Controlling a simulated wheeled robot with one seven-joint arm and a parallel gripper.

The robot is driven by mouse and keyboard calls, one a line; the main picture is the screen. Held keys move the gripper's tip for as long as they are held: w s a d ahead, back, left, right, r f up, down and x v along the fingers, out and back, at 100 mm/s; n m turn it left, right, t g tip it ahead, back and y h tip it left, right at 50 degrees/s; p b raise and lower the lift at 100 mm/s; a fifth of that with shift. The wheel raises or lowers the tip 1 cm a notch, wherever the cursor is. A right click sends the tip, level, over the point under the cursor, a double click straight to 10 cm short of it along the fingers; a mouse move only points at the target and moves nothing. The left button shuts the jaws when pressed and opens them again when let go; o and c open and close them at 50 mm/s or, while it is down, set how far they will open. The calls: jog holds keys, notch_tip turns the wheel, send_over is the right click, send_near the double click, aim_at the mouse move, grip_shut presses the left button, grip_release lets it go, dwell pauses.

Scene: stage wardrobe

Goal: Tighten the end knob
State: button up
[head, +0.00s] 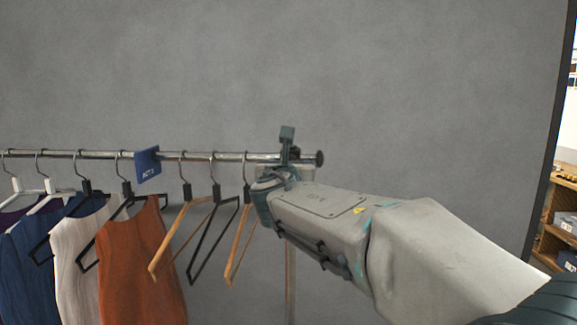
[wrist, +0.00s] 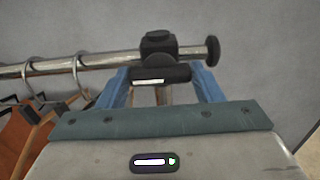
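The round dark end knob (head: 319,158) sits at the right end of the metal rail (head: 215,155); it also shows in the wrist view (wrist: 212,50). Left of it, a black clamp-like fitting (wrist: 158,44) sits on the rail, with a black bar carrying a white strip below it. My gripper (head: 287,145) is at the rail just left of the end knob, one finger rising above the rail. In the wrist view its blue fingers (wrist: 160,80) stand wide apart. The fingertips are partly hidden near the black bar, and I cannot tell whether they touch it.
Empty wooden and black hangers (head: 217,215) hang left of my gripper. Further left are a blue sign (head: 147,163) and several garments, including an orange one (head: 140,265). A shelf (head: 562,205) stands at the far right. The space right of the knob looks clear.

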jog(key=c, duration=0.4)
jog(key=shift+o, duration=0.2)
jog(key=shift+f+b, duration=0.1)
jog(key=shift+b, duration=0.2)
jog(key=shift+m+b, duration=7.5)
jog(key=shift+m, duration=1.5)
